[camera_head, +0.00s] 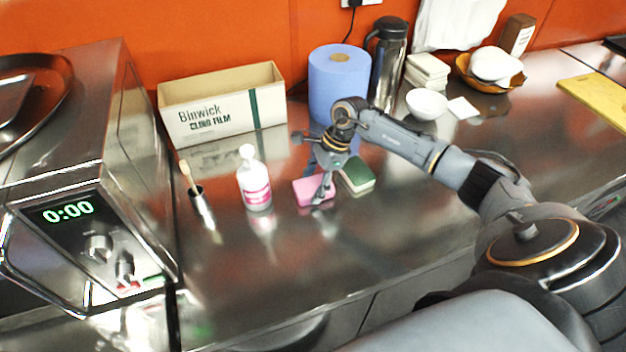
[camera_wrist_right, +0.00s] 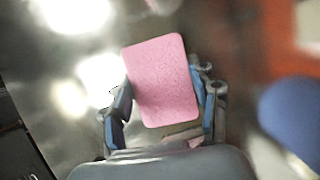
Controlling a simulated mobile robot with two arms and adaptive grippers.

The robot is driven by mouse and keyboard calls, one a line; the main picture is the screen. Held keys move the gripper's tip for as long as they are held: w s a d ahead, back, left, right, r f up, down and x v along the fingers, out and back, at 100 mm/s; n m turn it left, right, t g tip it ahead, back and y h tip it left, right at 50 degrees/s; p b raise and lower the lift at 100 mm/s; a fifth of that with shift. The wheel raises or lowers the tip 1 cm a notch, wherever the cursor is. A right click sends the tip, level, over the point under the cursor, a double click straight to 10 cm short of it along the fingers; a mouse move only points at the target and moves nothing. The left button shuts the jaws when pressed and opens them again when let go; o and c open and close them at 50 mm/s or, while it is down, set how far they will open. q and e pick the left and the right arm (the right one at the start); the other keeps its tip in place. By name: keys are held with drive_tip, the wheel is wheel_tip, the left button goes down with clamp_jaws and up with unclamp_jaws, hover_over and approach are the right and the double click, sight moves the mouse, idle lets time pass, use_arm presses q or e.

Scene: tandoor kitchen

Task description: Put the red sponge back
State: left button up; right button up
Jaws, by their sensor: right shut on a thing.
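The red sponge, which looks pink, (camera_head: 305,191) is at the middle of the steel counter (camera_head: 345,245). My right gripper (camera_head: 322,193) reaches down over it and is shut on it. In the right wrist view the sponge (camera_wrist_right: 162,80) sits between the two fingers of my right gripper (camera_wrist_right: 163,105), its broad face showing. I cannot tell whether it touches the counter. A green-topped sponge (camera_head: 357,174) lies just to the right. My left gripper is not in view.
A white bottle with a pink label (camera_head: 254,182) and a metal cup with a brush (camera_head: 201,207) stand to the left. Behind are a Binwick film box (camera_head: 225,107), a blue roll (camera_head: 335,88) and a flask (camera_head: 388,65). The front counter is clear.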

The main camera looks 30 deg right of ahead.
drive_tip(key=shift+f, duration=0.1)
drive_tip(key=shift+f, duration=0.1)
drive_tip(key=o, duration=1.1)
drive_tip(key=shift+r, duration=0.2)
drive_tip(key=shift+d+r, duration=0.2)
drive_tip(key=b+v, duration=0.4)
drive_tip(key=v, duration=0.7)
drive_tip(key=shift+r, duration=0.25)
